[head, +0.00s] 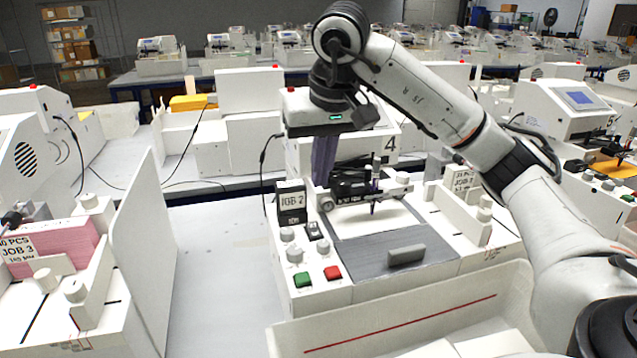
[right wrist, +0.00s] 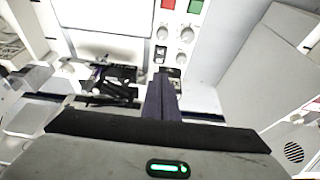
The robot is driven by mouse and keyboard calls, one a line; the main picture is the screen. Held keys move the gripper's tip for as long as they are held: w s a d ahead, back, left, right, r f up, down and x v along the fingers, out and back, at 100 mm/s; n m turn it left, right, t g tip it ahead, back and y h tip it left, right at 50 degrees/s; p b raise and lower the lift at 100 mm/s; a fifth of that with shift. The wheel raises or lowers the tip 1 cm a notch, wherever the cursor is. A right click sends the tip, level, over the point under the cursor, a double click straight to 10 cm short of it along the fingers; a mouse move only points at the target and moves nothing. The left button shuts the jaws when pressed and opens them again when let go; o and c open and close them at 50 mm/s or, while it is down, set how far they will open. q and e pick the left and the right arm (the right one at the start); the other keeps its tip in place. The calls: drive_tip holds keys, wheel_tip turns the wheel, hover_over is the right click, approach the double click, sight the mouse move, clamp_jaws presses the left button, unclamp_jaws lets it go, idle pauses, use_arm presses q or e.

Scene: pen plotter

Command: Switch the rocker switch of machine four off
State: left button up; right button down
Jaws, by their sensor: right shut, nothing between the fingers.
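Machine four (head: 345,150), a white plotter marked 4, stands in the middle of the head view. The fingertips also show in the right wrist view (right wrist: 160,82). My left gripper is out of view.
A green button (head: 302,279) and a red button (head: 333,272) sit in front of the knobs. The pen carriage (head: 370,187) is right of my fingers. A white tray (head: 400,320) stands in front. The table (head: 215,250) to the left is clear.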

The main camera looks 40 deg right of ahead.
drive_tip(key=shift+s+r, duration=0.1)
drive_tip(key=shift+r, duration=0.15)
drive_tip(key=shift+w+d+r+b, duration=0.15)
drive_tip(key=shift+w+d+b, duration=0.4)
drive_tip(key=shift+b, duration=0.3)
hover_over(314, 224)
drive_tip(key=s, duration=0.1)
drive_tip(key=f, duration=1.2)
drive_tip(key=shift+s+a, duration=0.2)
drive_tip(key=shift+a, duration=0.2)
drive_tip(key=shift+w+f+p, duration=0.15)
drive_tip(key=shift+f+p, duration=0.15)
drive_tip(key=shift+f, duration=0.4)
